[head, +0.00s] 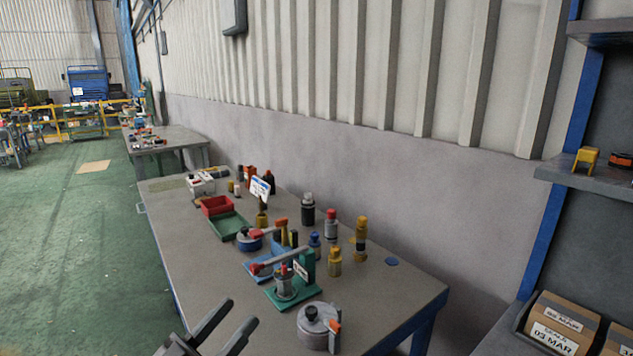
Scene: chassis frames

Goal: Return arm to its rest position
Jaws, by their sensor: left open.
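My left gripper (226,326) shows at the bottom of the head view, with its two dark fingers apart and nothing between them. It is in front of the near left edge of the grey workbench (190,240); whether it is over the top or beside it I cannot tell. The rest of my left arm is mostly cut off by the bottom edge. My right gripper is not in view.
On the bench stand a grey round pot (317,328), a green-based fixture (287,290), a red bin (216,206), a green tray (229,226) and several bottles. A shelf with boxes (560,326) is at the right. Green floor (90,250) at the left is clear.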

